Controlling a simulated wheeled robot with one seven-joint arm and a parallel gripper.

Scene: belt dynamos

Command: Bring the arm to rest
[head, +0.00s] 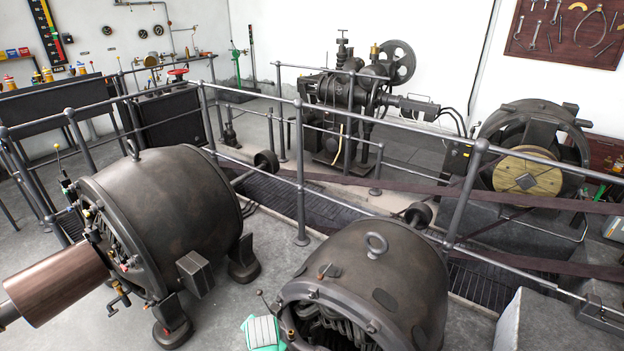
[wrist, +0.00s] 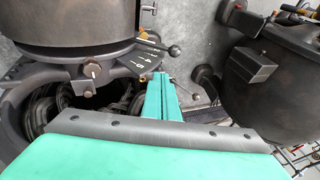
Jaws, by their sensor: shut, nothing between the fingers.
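My gripper (wrist: 160,82) shows in the wrist view as two teal fingers lying together. It is shut and empty. The fingertips appear over the open, dark end of a dynamo (wrist: 60,30), close to a small lever with a round knob (wrist: 173,50). I cannot tell whether they touch anything. In the head view a teal and pale grey piece (head: 264,333) shows at the bottom edge beside the front dynamo (head: 385,275). I cannot tell whether it is part of my arm.
A larger dynamo (head: 165,215) stands at left. Grey railings (head: 300,170) cross the middle, with belts (head: 420,188) behind them. An engine (head: 345,105) and a big wheel (head: 530,140) stand further back. Bare floor (head: 245,290) lies between the two dynamos.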

